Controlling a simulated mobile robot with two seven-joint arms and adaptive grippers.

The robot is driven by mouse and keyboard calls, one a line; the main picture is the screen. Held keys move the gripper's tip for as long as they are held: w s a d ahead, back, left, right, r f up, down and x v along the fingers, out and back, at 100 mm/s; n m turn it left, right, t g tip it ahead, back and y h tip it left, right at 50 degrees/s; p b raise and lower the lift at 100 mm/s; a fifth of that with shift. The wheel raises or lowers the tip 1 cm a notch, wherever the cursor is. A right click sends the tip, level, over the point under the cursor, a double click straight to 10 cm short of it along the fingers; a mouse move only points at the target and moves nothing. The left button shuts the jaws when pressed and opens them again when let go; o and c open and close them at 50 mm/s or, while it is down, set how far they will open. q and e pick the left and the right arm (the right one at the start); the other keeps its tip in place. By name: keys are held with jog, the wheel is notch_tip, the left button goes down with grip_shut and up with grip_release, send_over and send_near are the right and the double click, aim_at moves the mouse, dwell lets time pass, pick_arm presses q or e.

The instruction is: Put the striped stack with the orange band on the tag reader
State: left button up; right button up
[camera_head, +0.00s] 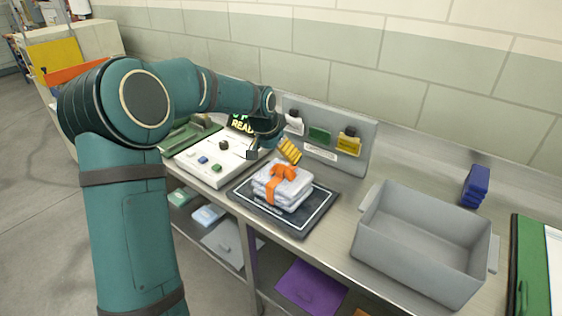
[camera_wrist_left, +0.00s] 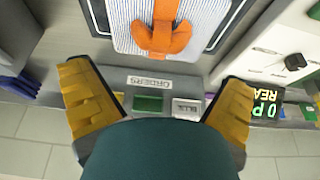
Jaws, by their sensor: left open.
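The striped white-and-blue stack (camera_head: 294,187) with its orange band (camera_head: 284,172) lies on a dark pad (camera_head: 312,221) with a white outline. The stack also shows at the top of the left wrist view (camera_wrist_left: 125,20). A white board (camera_head: 203,168) with a lit display (camera_head: 241,124) reading "READ" looks like the tag reader; it is left of the pad. My left gripper (camera_wrist_left: 158,82) is open and empty, its yellow fingers wide apart. In the head view my left gripper (camera_head: 289,150) is just behind the stack, apart from it. My right gripper is not in view.
A grey upright panel (camera_head: 361,165) with labels stands behind the pad. A grey bin (camera_head: 413,228) is at the right, with dark blue items (camera_head: 475,186) behind it and a green tray (camera_head: 526,270) beyond.

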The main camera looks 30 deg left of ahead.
pick_arm(q)
jog(key=v, duration=0.5)
jog(key=shift+p, duration=0.3)
